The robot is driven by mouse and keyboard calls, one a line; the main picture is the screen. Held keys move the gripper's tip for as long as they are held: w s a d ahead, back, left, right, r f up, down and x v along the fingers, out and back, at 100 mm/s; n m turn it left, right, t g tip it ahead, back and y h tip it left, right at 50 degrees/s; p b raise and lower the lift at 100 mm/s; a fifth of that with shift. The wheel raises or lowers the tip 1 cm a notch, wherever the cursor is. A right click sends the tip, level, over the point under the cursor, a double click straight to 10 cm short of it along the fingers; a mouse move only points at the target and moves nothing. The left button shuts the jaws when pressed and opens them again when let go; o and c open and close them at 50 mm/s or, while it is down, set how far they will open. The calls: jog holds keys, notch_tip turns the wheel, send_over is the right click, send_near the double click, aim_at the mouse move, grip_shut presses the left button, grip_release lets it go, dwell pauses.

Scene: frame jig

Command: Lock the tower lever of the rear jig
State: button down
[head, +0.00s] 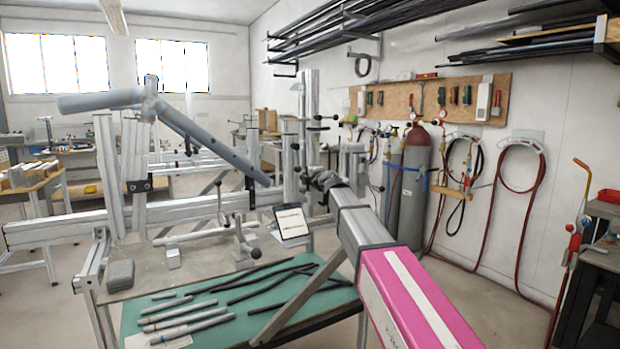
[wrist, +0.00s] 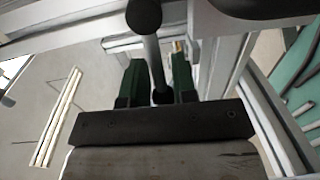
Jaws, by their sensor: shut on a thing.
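The jig's upright tower (head: 308,95) stands behind the long grey rail, with small black-knobbed levers on it. My gripper (head: 322,183) is at the end of my arm, low beside the tower's foot; its fingers are small and dark there. In the wrist view my gripper (wrist: 158,78) has green fingers on both sides of a grey lever rod (wrist: 152,55) and is shut on it. The rod has a black ball knob (wrist: 143,15) at its upper end. The head view does not show clearly which lever this is.
A grey tube frame (head: 215,140) slants across the jig at left. A clamp lever (head: 240,240) and a white card (head: 290,224) are on the near side. A green-topped table (head: 220,295) with several tubes lies below. Gas cylinders (head: 416,185) stand at the right wall.

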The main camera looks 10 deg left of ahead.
jog(key=shift+f, duration=0.1)
jog(key=c, duration=1.2)
grip_release()
jog(key=v, duration=1)
jog(key=shift+s+d, duration=0.2)
jog(key=shift+s, duration=0.15)
